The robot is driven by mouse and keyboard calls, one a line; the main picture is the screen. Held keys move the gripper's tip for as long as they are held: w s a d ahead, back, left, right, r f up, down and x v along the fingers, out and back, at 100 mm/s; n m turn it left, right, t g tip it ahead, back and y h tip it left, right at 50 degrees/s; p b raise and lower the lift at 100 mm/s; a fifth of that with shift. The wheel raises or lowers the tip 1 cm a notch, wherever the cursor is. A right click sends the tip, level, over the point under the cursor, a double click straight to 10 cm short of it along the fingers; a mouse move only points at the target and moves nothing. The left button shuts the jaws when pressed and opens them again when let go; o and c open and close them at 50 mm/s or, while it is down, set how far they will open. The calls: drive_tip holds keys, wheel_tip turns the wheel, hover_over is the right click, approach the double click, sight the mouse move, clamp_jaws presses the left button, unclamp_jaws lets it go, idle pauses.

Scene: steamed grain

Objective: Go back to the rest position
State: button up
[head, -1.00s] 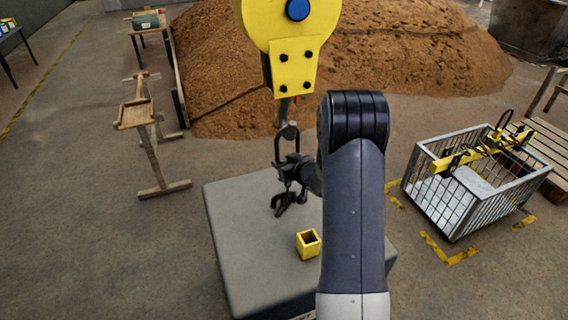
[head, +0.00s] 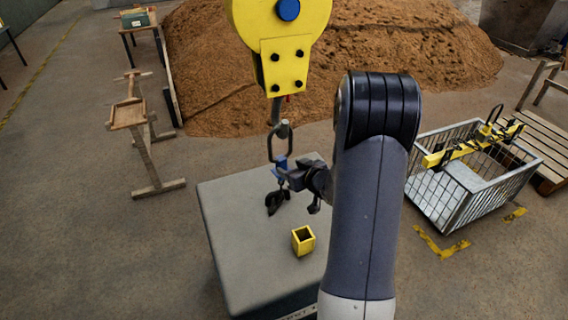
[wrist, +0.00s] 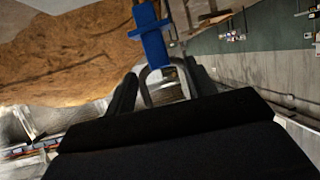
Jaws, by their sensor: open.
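My gripper (head: 296,186) is open, close beside the hanging metal link (head: 279,142) under the yellow crane block (head: 290,38). A small blue piece (head: 280,168) shows at the bottom of the link, with a dark curved part (head: 276,203) below it. In the wrist view my gripper (wrist: 163,85) has its black fingers apart, with a grey metal loop (wrist: 168,68) and the blue piece (wrist: 153,45) appearing between or just beyond them. I cannot tell whether the fingers touch them. My arm hides part of the area on the right.
A grey block-like table (head: 235,235) stands below, with a hollow yellow square holder (head: 303,240) on it. A wire crate (head: 470,185) with a yellow bar (head: 470,147) stands at right. A wooden stand (head: 150,165) is at left; a brown grain heap (head: 390,60) lies behind.

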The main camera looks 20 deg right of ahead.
sight(281, 160)
drive_tip(key=shift+v, duration=0.85)
drive_tip(key=shift+w, duration=0.1)
drive_tip(key=x, duration=1)
drive_tip(key=shift+w+r, duration=0.1)
drive_tip(key=shift+w, duration=0.15)
drive_tip(key=shift+s+r, duration=0.1)
drive_tip(key=shift+r, duration=0.2)
